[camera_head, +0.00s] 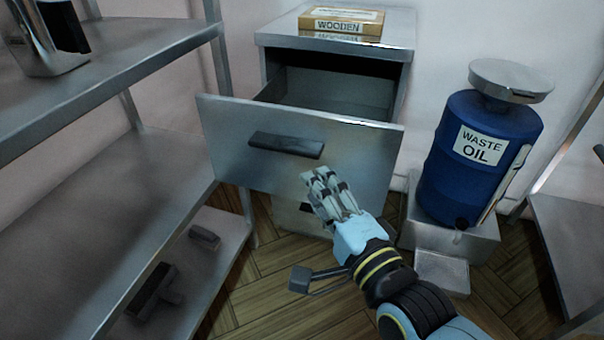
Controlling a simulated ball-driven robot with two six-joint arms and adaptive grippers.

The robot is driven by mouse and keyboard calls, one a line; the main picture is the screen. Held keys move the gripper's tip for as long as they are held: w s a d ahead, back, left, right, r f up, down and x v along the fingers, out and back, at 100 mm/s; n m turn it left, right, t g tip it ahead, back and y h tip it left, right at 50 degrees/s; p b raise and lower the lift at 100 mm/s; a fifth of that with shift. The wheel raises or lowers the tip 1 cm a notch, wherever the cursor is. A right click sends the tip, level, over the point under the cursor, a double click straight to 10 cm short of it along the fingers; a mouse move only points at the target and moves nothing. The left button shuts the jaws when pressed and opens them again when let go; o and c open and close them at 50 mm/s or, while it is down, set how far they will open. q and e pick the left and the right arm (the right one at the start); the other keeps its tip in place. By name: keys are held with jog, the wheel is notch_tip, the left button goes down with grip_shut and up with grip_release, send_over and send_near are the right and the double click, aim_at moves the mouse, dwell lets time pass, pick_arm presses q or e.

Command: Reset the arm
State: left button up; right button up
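My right arm reaches in from the lower right. Its gripper (326,190) is in front of the lower right part of an open drawer front (225,135), just right of and below the dark handle (285,145). The fingers look close together and appear to hold nothing. Whether they touch the drawer front is unclear. The drawer is pulled out from a metal cabinet (400,35), and its visible inside looks empty. My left gripper is not in view.
A box marked WOODEN (341,20) lies on the cabinet. A blue WASTE OIL drum (465,185) stands on a metal base (425,232) at right. Metal shelves (90,210) fill the left, with dark objects on the lowest one. Another shelf (570,240) is at far right.

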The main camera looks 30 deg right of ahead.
jog(key=s+d+f+n+g, duration=0.1)
jog(key=s+f+n+g, duration=0.25)
jog(key=f, duration=0.65)
jog(key=s+d+f+n+g+y, duration=0.1)
jog(key=s+f+n+g, duration=0.3)
jog(key=f, duration=0.7)
jog(key=s+d+f+n+g, duration=0.1)
jog(key=s+d+f+g, duration=0.1)
jog(key=s+f, duration=0.6)
jog(key=s+d+f+n+g, duration=0.2)
jog(key=s+f+n+g, duration=0.2)
jog(key=s, duration=0.7)
jog(key=s+d+f+n+g, duration=0.2)
jog(key=s+f+n+g, duration=0.2)
jog(key=s+f+n, duration=0.3)
jog(key=s+f, duration=0.2)
jog(key=s, duration=0.2)
jog(key=shift+s+h, duration=0.25)
jog(key=shift+h, duration=0.05)
jog(key=shift+f, duration=0.1)
